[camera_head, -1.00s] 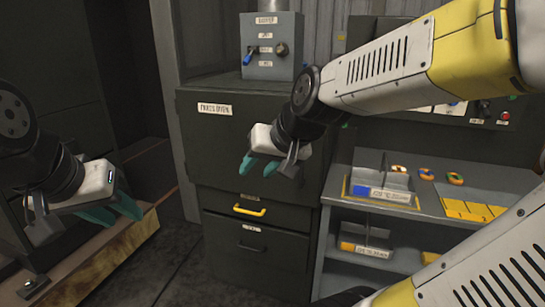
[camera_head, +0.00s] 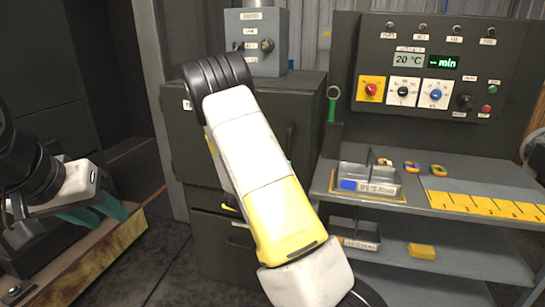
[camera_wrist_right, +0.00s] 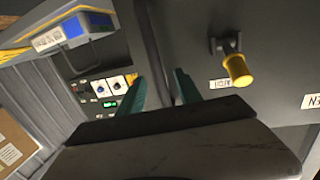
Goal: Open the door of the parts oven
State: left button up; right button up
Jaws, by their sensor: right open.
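The parts oven (camera_head: 180,150) is a dark cabinet at the centre of the head view. Its door front is largely covered by my right forearm, and only the edge of its label shows. A dark upright bar, possibly the door handle, shows near the door's right side. My right gripper is hidden in the head view. In the right wrist view my right gripper (camera_wrist_right: 161,85) is open and empty, teal fingers apart, with a dark upright strip between them. A yellow-tipped handle (camera_wrist_right: 236,68) stands right of the fingers. My left gripper (camera_head: 95,212) is open and empty at the left.
A grey switch box (camera_head: 256,42) stands on the oven. A control panel (camera_head: 440,70) with dials is at the right. Below it, a shelf unit (camera_head: 455,205) holds a bin (camera_head: 370,180) and coloured rings. A green-handled tool (camera_head: 332,105) hangs beside the oven.

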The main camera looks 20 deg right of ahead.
aim_at(289, 155)
jog(key=shift+h, duration=0.5)
jog(key=x, duration=0.8)
jog(key=shift+s+d, duration=0.1)
jog(key=shift+s, duration=0.05)
grip_shut()
dwell(0.8)
